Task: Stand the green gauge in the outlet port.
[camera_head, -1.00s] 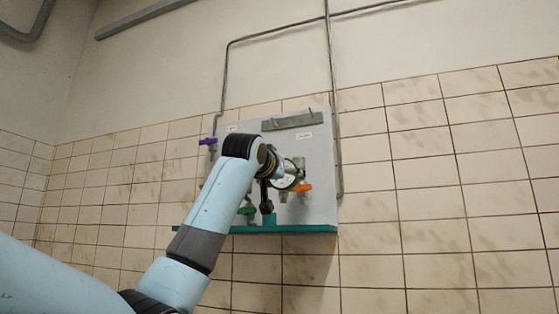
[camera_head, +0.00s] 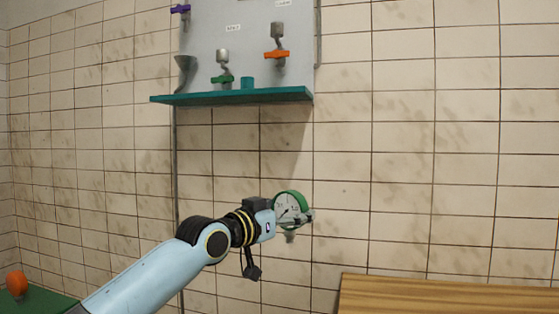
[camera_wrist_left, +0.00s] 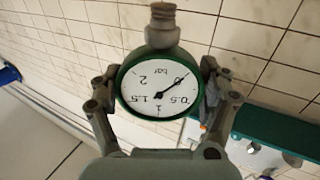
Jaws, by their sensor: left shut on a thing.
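The green gauge (camera_head: 290,205) has a round white dial with a green rim, and its metal stem (camera_head: 290,237) points down in the head view. In the left wrist view, the two fingers grip opposite sides of the gauge's rim (camera_wrist_left: 160,85). Two grey upright fittings show on the board: one (camera_head: 222,56) above a green-handled valve, one (camera_head: 277,30) above an orange-handled valve. The labels are too small to read. My right gripper is out of view.
The grey board (camera_head: 240,45) has a teal shelf (camera_head: 230,96) along its bottom. A grey funnel (camera_head: 184,70), a small teal cup (camera_head: 247,83) and a purple handle (camera_head: 180,9) are there. A wooden top (camera_head: 450,294) lies lower right. The wall below the shelf is clear.

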